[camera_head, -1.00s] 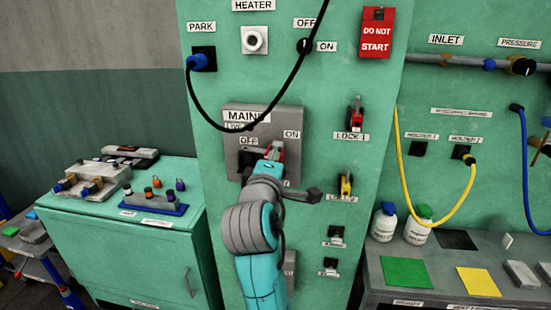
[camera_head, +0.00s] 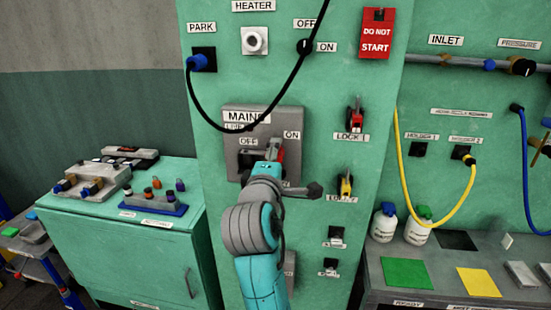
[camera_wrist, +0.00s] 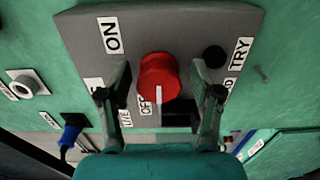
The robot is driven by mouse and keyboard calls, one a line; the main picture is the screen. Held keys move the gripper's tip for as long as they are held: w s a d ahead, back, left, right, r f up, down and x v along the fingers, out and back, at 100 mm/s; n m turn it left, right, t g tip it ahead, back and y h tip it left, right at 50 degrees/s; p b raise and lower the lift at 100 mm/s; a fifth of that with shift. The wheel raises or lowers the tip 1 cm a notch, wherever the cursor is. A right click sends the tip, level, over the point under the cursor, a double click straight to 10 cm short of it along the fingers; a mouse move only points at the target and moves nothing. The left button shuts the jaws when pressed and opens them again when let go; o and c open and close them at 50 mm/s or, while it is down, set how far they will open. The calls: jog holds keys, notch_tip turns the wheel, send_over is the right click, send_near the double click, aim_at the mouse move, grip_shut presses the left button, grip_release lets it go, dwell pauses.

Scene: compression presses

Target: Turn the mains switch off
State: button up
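The mains switch is a red round knob (camera_wrist: 158,75) on a grey plate (camera_head: 232,114) labelled MAINS, with OFF and ON marks. In the wrist view its white mark points down, close beside the OFF label (camera_wrist: 145,103); the ON label (camera_wrist: 110,33) is at upper left. My gripper (camera_wrist: 160,82) is open, with one finger on each side of the knob and a visible gap on both sides. In the head view my gripper (camera_head: 263,157) is in front of the plate and hides part of the knob, whose red side shows at its right.
A black cable (camera_head: 191,95) loops from the PARK socket across the top of the plate. A red lock (camera_head: 356,118) and a yellow lock (camera_head: 346,186) hang to the right. A green cabinet (camera_head: 160,260) stands at left, a grey bench (camera_head: 385,293) at right.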

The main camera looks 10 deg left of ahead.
jog(key=s, duration=1.2)
jog(key=shift+a, duration=0.2)
jog(key=s+d+f+m+y, duration=0.15)
jog(key=d+f, duration=0.25)
jog(key=f, duration=0.4)
jog(key=s+d+f+g, duration=0.1)
jog(key=s+d+f, duration=0.2)
jog(key=f, duration=0.5)
jog(key=s+d+f+m+y, duration=0.15)
jog(key=d+f, duration=0.25)
jog(key=f, duration=0.4)
jog(key=s+d+f+m+g, duration=0.1)
jog(key=s+d+f+m, duration=0.1)
jog(key=s+d+f, duration=0.3)
jog(key=s+d+f+m, duration=0.1)
jog(key=s+d+f, duration=0.2)
jog(key=s+f, duration=0.3)
jog(key=s+d+m, duration=0.2)
jog(key=s+m, duration=0.2)
jog(key=s, duration=0.4)
jog(key=s+d+r+m+h, duration=0.1)
jog(key=s+d+m, duration=0.2)
jog(key=s, duration=0.6)
jog(key=s+d+m+g+h, duration=0.1)
jog(key=s+m, duration=0.3)
jog(key=s, duration=0.5)
jog(key=shift+d+r+m, duration=0.35)
jog(key=shift+d+m, duration=0.05)
jog(key=shift+d, duration=0.4)
